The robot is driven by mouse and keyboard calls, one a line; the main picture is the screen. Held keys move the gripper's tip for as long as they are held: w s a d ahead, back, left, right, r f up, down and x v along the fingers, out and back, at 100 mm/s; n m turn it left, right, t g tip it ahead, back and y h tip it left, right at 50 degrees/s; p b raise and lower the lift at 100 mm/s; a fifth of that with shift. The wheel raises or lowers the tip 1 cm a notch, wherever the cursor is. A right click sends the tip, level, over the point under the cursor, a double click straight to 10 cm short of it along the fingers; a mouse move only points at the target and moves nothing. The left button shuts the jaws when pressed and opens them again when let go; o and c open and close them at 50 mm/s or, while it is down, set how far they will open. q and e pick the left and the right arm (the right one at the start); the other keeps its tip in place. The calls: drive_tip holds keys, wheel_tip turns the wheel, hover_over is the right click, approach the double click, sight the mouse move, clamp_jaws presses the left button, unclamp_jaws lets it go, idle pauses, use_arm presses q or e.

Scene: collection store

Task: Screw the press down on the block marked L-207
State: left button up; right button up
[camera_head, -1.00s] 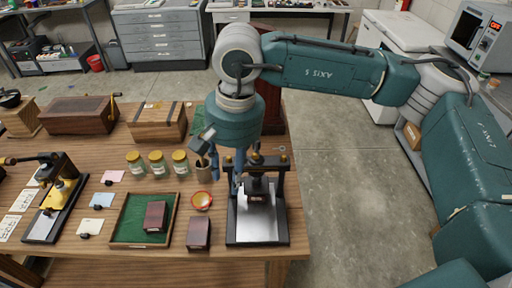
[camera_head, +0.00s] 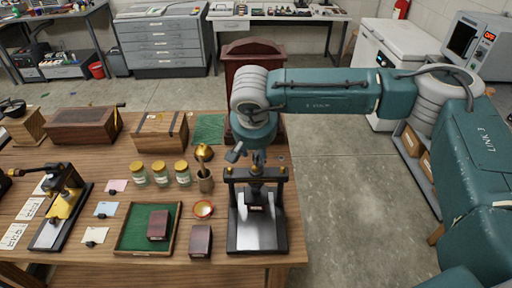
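A black press (camera_head: 285,215) with two brass-topped posts and a pale steel bed stands at the table's front right. A dark block-like piece with a small label (camera_head: 257,207) sits under its screw; the label is too small to read. One dark red block (camera_head: 158,224) lies in the green-lined tray (camera_head: 120,238), and another dark red block (camera_head: 200,240) stands between tray and press. No marking on them is legible. My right gripper (camera_head: 257,166) points down at the top of the press screw. Its fingers are mostly hidden, and contact cannot be told. My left gripper is out of view.
Left of the press are an orange-rimmed bowl (camera_head: 204,209), a cup (camera_head: 205,182) and several gold-lidded jars (camera_head: 160,172). A yellow-and-black device (camera_head: 64,205) stands at far left. Wooden boxes (camera_head: 82,126) line the back. Floor right of the table is clear.

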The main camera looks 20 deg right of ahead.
drive_tip(key=shift+w+f, duration=0.1)
drive_tip(key=shift+f, duration=0.2)
